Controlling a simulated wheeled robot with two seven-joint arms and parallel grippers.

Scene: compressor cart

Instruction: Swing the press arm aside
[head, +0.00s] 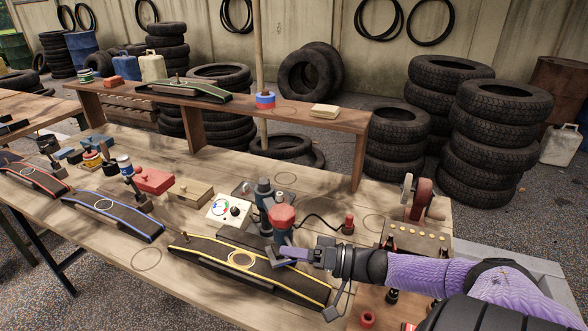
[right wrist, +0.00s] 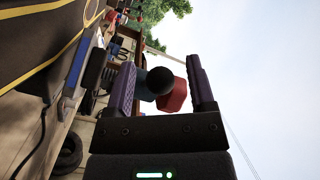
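A press-like device with a red faceted head (head: 282,215) on a dark grey-blue body stands on the wooden bench, behind the yellow-edged black ramp (head: 215,254). I cannot clearly make out which part is its press arm. My right gripper (head: 284,254) is in front of this device, just below the red head. In the right wrist view its two purple-padded fingers (right wrist: 160,88) are apart. A dark round knob (right wrist: 158,81) shows between them, with a red faceted piece (right wrist: 174,96) behind it. I see gaps beside the knob; contact is not clear. My left gripper is not in view.
A white gauge box (head: 229,213) stands left of the device. A red-handled plug (head: 348,222) with a black cord and a red-wheeled tool (head: 418,198) are to the right. A blue-edged ramp (head: 113,215) lies left. A raised shelf (head: 335,117) runs behind.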

